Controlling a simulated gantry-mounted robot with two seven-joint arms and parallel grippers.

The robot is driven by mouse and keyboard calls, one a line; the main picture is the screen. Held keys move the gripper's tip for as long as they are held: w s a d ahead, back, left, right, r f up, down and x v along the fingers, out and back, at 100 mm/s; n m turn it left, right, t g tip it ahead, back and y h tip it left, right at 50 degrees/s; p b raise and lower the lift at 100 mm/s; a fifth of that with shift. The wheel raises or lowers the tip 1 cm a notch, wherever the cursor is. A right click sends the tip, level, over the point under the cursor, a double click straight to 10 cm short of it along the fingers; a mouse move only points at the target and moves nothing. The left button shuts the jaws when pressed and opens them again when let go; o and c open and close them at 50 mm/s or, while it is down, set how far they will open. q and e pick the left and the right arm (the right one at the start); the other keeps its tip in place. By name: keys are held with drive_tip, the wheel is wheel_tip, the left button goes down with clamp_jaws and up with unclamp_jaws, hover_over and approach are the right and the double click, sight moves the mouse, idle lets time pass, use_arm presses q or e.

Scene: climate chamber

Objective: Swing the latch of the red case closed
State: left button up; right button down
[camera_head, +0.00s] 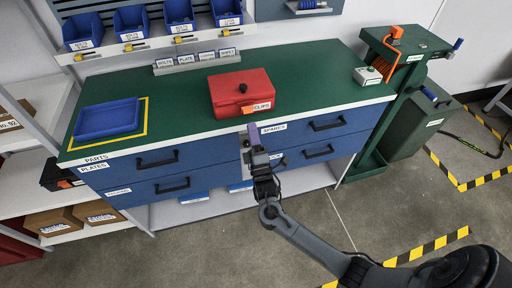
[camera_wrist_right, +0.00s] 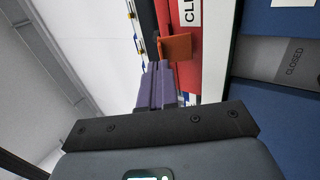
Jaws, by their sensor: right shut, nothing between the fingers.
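In the right wrist view the orange latch (camera_wrist_right: 175,47) sticks out from the red case (camera_wrist_right: 187,82). My right gripper (camera_head: 252,130) is in front of the case, at the worktop's front edge. Its purple fingers (camera_wrist_right: 157,85) are shut and empty, close to the latch; I cannot tell whether they touch it. My left gripper is not in view.
A blue tray (camera_head: 107,118) lies in a yellow outline on the left of the worktop (camera_head: 180,100). A small white box (camera_head: 367,76) is at the right. Blue bins (camera_head: 130,20) and label holders stand behind. Blue drawers (camera_head: 160,170) are below. The worktop beside the case is clear.

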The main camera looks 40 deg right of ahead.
sight(247, 111)
drive_tip(key=shift+x, duration=1.35)
